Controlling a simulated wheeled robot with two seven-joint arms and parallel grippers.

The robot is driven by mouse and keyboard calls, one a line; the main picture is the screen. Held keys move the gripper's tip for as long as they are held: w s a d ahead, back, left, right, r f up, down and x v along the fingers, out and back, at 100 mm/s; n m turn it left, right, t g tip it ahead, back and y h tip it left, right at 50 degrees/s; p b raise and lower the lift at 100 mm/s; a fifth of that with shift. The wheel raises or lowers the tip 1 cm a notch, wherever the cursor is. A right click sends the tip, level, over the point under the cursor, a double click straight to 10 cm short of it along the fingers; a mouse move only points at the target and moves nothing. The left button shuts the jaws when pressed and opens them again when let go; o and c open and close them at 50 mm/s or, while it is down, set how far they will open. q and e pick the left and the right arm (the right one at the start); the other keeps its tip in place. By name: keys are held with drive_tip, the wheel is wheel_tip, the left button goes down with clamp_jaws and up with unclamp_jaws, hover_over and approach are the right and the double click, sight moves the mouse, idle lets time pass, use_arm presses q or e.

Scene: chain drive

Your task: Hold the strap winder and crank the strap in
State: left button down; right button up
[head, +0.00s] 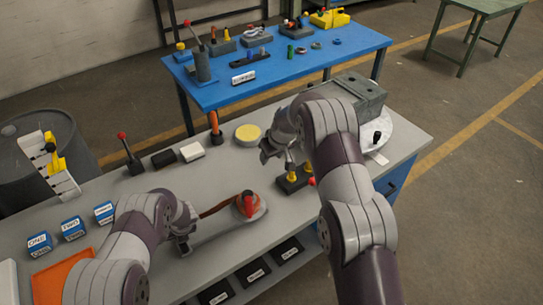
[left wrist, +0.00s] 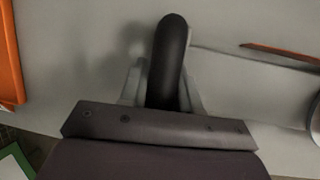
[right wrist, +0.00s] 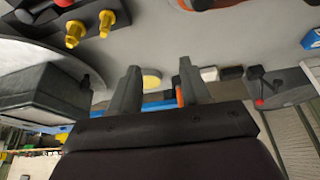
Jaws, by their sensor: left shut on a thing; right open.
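The strap winder (head: 250,205), a round orange body with a red crank knob on top, lies on the grey bench with a brown strap (head: 216,208) running out to its left. My left gripper (head: 184,240) is shut on a dark rounded handle (left wrist: 172,60), seen between its fingers in the left wrist view; whether it joins the winder is partly hidden. The strap also shows in the left wrist view (left wrist: 280,52). My right gripper (head: 276,158) is open and empty, above the bench behind and right of the winder. Its two fingers (right wrist: 158,90) stand apart in the right wrist view.
A dark block with yellow knobs (head: 293,182) sits right of the winder. A grey metal box (head: 360,92) stands on a pale round plate at the bench's right. A yellow disc (head: 248,134), an orange-handled tool (head: 215,126) and labelled blue boxes (head: 73,229) are on the bench.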

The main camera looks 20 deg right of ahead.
sight(248, 198)
drive_tip(key=shift+d+r, duration=0.25)
drive_tip(key=shift+d, duration=0.25)
drive_tip(key=shift+d+r, duration=0.25)
drive_tip(key=shift+d, duration=0.2)
drive_tip(key=c, duration=0.5)
drive_tip(key=shift+m, duration=0.9)
drive_tip(key=s+d, duration=0.2)
drive_tip(key=d, duration=0.1)
drive_tip(key=shift+d+r, duration=0.15)
drive_tip(key=shift+d, duration=0.1)
clamp_jaws()
drive_tip(key=s+f+m+y, duration=0.15)
drive_tip(key=s+y, duration=0.25)
drive_tip(key=s, duration=0.7)
drive_tip(key=w+a+f+n, duration=0.2)
drive_tip(key=w+a+f, duration=0.1)
drive_tip(key=a+f, duration=0.5)
drive_tip(key=a, duration=0.3)
drive_tip(key=shift+w+a+f+y, duration=0.25)
drive_tip(key=shift+w+f+y, duration=0.05)
drive_tip(key=shift+w+y, duration=0.1)
